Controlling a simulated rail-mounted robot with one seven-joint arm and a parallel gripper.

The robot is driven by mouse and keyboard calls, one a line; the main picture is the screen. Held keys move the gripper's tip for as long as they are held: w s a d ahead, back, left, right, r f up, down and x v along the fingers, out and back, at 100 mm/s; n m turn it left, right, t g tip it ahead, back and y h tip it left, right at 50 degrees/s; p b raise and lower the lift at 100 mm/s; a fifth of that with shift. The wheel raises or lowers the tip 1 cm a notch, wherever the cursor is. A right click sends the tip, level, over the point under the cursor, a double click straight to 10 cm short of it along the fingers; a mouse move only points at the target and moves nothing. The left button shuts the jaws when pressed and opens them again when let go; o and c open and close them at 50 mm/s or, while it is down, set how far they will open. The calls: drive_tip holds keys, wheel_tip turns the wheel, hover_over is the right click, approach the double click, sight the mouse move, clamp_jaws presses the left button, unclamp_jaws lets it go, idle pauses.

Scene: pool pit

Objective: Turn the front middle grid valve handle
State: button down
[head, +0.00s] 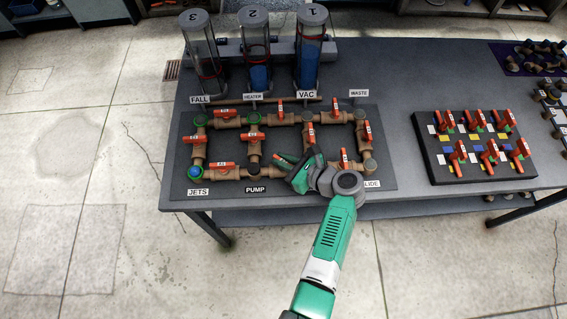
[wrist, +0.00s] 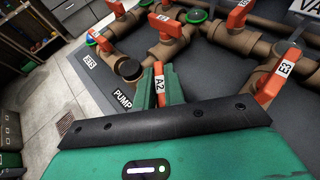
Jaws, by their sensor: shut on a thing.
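The front middle grid valve handle (wrist: 159,82) is red with a white label reading A2. In the wrist view it stands between the two green fingers of my gripper (wrist: 162,92), which is shut on it. In the head view my gripper (head: 285,160) is at the front middle of the pipe grid, between the PUMP label and the front right valve. It covers most of the handle and the valve body there.
Other red handles stand close by: front left (head: 222,166), front right (head: 344,157) and E3 (wrist: 268,84). Brown pipes surround them. Three clear cylinders (head: 256,50) stand behind. A board of red valves (head: 475,145) lies to the right on the table.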

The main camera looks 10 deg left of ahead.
drive_tip(key=n+g+b, duration=0.1)
drive_tip(key=g+b, duration=0.1)
drive_tip(key=n+g+b, duration=0.2)
drive_tip(key=b, duration=0.1)
drive_tip(key=f+n+g+y+b, duration=0.1)
drive_tip(key=n+g+b, duration=0.1)
drive_tip(key=b, duration=0.1)
drive_tip(key=shift+w, duration=0.1)
drive_tip(key=n+g+b, duration=0.1)
drive_tip(key=g+b, duration=0.1)
drive_tip(key=b, duration=0.1)
drive_tip(key=shift+r+n, duration=0.1)
drive_tip(key=shift+n, duration=0.3)
drive_tip(key=shift+r+n+g+b, duration=0.1)
drive_tip(key=shift+n+g+b, duration=0.2)
drive_tip(key=shift+b, duration=0.6)
drive_tip(key=shift+r+n+g+h+b, duration=0.2)
drive_tip(key=shift+n+g+h+b, duration=0.1)
drive_tip(key=shift+b, duration=0.05)
drive_tip(key=c, duration=1.5)
unclamp_jaws()
